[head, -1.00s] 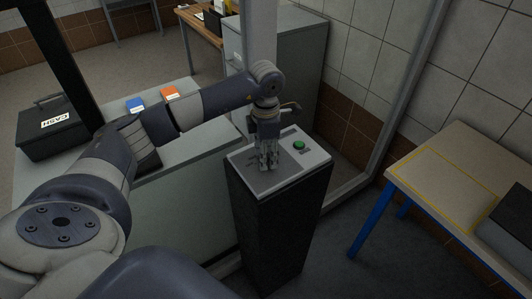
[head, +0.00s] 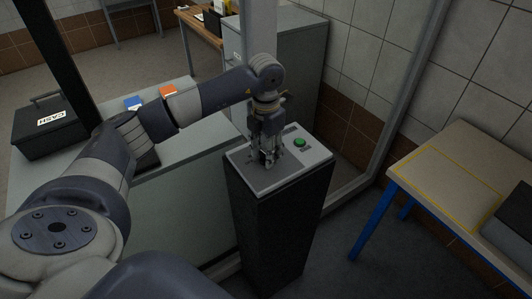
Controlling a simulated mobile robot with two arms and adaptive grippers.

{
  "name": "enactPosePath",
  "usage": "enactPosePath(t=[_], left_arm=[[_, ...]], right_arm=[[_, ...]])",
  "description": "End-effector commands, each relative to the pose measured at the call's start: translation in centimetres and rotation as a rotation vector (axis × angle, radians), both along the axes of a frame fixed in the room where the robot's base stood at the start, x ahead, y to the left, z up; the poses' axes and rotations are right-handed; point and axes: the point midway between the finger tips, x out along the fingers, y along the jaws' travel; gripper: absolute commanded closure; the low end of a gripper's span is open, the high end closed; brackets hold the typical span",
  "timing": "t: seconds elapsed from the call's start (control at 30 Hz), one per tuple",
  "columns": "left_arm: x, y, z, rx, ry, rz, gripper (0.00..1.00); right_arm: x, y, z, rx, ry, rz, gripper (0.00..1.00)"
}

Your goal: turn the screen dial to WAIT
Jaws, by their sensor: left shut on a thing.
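My left gripper (head: 268,160) points down onto the top panel (head: 288,176) of a dark pedestal. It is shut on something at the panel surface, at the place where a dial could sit. The fingers hide the dial, so I cannot see its pointer or read the WAIT mark. A green button (head: 300,142) with a small label sits on the panel to the right of the gripper, apart from it. My right gripper is not in view.
A counter (head: 190,165) with a black cash box (head: 50,128), a blue item (head: 133,102) and an orange item (head: 168,91) stands left. A grey cabinet (head: 300,75) is behind the pedestal. A table (head: 440,185) with blue legs stands right.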

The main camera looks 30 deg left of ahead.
Motion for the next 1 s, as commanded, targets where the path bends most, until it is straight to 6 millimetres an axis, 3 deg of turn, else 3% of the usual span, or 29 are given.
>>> enactPosePath(t=[0.4, 0.93, 0.97, 1.0], left_arm=[[0.03, 0.07, 0.07, 0.001, -0.001, 0.187, 0.84], [0.04, 0.07, 0.13, 0.002, -0.001, 0.210, 0.84], [0.03, 0.08, 0.13, 0.002, -0.001, 0.210, 0.54], [0.03, 0.08, 0.12, 0.002, -0.001, 0.210, 0.45]], right_arm=[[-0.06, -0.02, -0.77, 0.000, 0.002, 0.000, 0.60], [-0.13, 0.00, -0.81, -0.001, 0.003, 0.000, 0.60], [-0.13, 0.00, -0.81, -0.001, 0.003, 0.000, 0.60], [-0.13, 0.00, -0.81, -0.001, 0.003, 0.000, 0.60]])
